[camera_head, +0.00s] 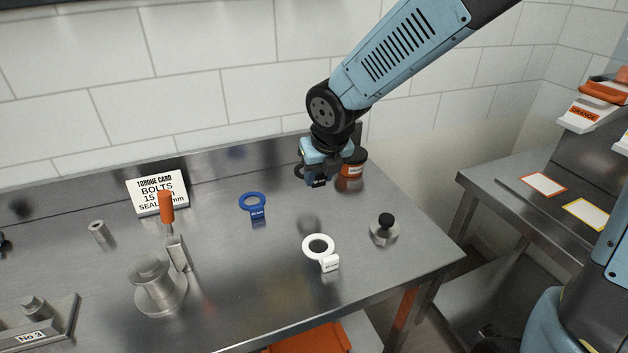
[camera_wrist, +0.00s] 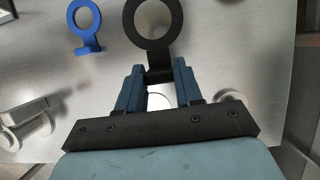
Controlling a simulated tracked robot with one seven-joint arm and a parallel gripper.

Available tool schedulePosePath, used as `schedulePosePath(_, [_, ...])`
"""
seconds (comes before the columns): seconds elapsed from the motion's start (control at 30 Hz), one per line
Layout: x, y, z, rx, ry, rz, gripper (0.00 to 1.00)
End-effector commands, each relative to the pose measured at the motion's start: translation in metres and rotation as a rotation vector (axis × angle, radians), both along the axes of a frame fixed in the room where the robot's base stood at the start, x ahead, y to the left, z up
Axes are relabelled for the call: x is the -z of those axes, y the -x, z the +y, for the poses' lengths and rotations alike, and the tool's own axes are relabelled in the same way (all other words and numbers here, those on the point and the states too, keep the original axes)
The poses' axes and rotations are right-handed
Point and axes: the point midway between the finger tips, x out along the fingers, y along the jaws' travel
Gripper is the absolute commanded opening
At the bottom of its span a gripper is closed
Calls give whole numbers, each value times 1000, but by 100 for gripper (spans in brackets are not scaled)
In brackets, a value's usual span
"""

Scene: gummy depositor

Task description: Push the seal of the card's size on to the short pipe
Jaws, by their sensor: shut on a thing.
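My gripper (camera_head: 318,182) is shut on the tab of a black ring seal (camera_head: 299,171), held above the back right of the steel bench. In the wrist view the black seal (camera_wrist: 136,18) extends beyond my fingertips (camera_wrist: 158,72). A blue seal (camera_head: 252,200) and a white seal (camera_head: 318,240) lie on the bench; the blue one also shows in the wrist view (camera_wrist: 86,32). The short flanged pipe (camera_head: 158,291) stands at the front left, apart from my gripper. The torque card (camera_head: 150,185) reads BOLTS 15 and SEAL; an orange handle hides its size number.
The orange-handled clamp (camera_head: 167,207) stands beside the pipe. A small metal cylinder (camera_head: 98,231), a black-knobbed metal piece (camera_head: 385,229) and a dark and orange container (camera_head: 352,165) also stand on the bench.

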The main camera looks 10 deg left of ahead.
Motion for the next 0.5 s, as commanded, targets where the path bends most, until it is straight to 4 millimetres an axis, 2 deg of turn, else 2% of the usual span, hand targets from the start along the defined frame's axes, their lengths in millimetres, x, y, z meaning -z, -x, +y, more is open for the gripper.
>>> schedulePosePath(0.2, [-16,30,-17,2,2,-4,6])
schedulePosePath(0.5, [-31,62,-34,0,-1,-2,6])
